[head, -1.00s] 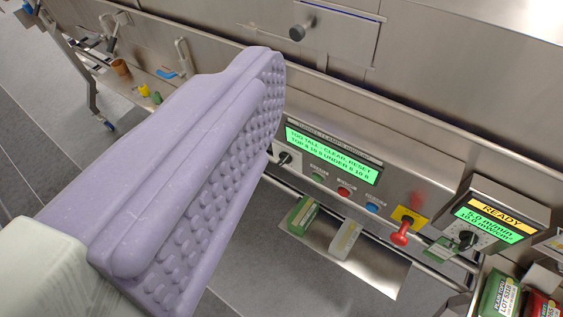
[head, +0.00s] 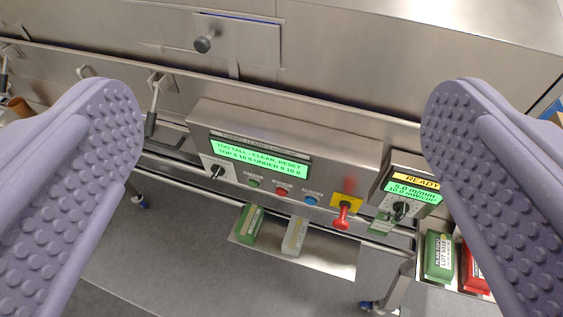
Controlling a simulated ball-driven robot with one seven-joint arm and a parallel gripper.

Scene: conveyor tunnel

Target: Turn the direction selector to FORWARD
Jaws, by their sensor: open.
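A steel control panel (head: 345,163) faces me. At its left end a black rotary knob (head: 217,171) sits on a white plate.
A green screen (head: 260,157) reads TOO TALL, CLEAR, RESET. Green (head: 253,183), red (head: 281,191) and blue (head: 311,201) buttons and a red handle (head: 342,214) line the panel. Green (head: 249,224) and pale (head: 294,236) packs lie below on a steel plate; more packs stand at right.

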